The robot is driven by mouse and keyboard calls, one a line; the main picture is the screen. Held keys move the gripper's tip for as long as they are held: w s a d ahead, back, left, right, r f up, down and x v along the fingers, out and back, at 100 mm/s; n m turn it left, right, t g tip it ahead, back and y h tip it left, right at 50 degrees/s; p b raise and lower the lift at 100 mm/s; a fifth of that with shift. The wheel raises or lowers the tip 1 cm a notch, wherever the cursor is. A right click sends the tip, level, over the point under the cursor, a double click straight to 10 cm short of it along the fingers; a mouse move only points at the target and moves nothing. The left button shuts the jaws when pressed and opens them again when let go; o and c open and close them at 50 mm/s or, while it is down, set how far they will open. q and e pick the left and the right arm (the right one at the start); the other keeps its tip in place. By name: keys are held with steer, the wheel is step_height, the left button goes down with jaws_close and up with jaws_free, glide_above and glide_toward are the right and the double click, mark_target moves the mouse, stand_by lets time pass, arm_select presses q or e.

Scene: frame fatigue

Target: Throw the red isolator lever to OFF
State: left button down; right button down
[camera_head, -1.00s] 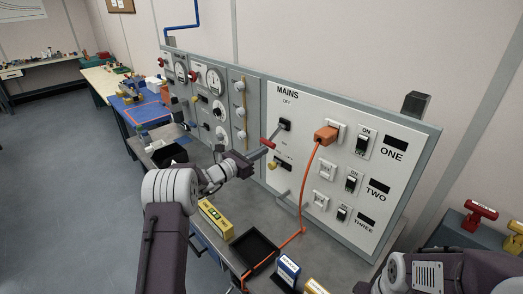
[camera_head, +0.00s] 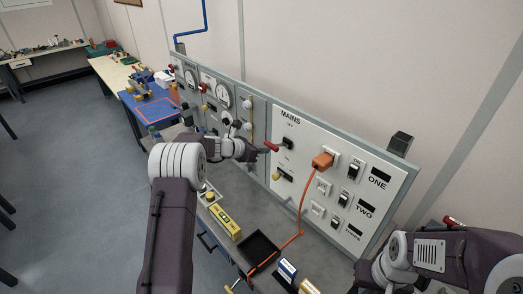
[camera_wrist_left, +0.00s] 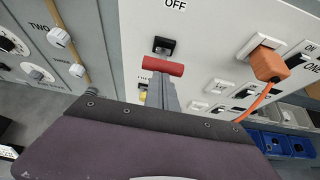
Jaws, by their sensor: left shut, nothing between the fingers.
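The red isolator lever (camera_head: 271,146) sticks out from its black mount under the MAINS and OFF lettering on the white panel. In the left wrist view its red crossbar handle (camera_wrist_left: 163,66) lies level below the black mount, under the word OFF. My left gripper (camera_head: 257,151) is shut and empty, with its fingertips at the handle. In the left wrist view the shut fingers (camera_wrist_left: 164,88) reach up to the handle's underside; whether they touch it I cannot tell. The handle's shaft is mostly hidden. My right arm shows at lower right, its gripper out of view.
An orange plug (camera_head: 322,161) with a hanging cord sits right of the lever. A yellow-tipped handle (camera_head: 277,177) is below it. A black tray (camera_head: 259,249) and a yellow box (camera_head: 225,222) lie on the bench in front.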

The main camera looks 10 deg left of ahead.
steer(key=shift+d+r+p, duration=0.1)
steer(key=shift+r+p, duration=0.4)
steer(key=shift+r, duration=0.05)
stand_by(0.4)
